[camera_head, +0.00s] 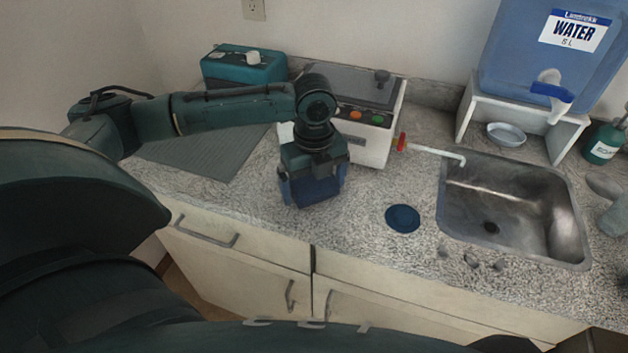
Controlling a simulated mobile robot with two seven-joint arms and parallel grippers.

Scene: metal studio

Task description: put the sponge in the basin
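The basin (458,212) is a rectangular metal sink set into the speckled counter at the right, with a dark drain in its floor. I see nothing in it apart from the drain. I cannot make out a sponge for certain. A flat, round, dark blue disc (402,218) lies on the counter left of the basin; I cannot tell its material. My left gripper (312,196) points down over the counter, left of the disc and in front of the white machine. Its dark blue lower end hides the fingertips and anything between them. My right gripper is not in view.
A white machine (371,150) with buttons and a red-collared spout stands behind my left gripper. A teal box (243,66) and a grey ribbed mat (195,155) are further left. A blue water tank (530,60) sits on a white stand (471,108) behind the basin.

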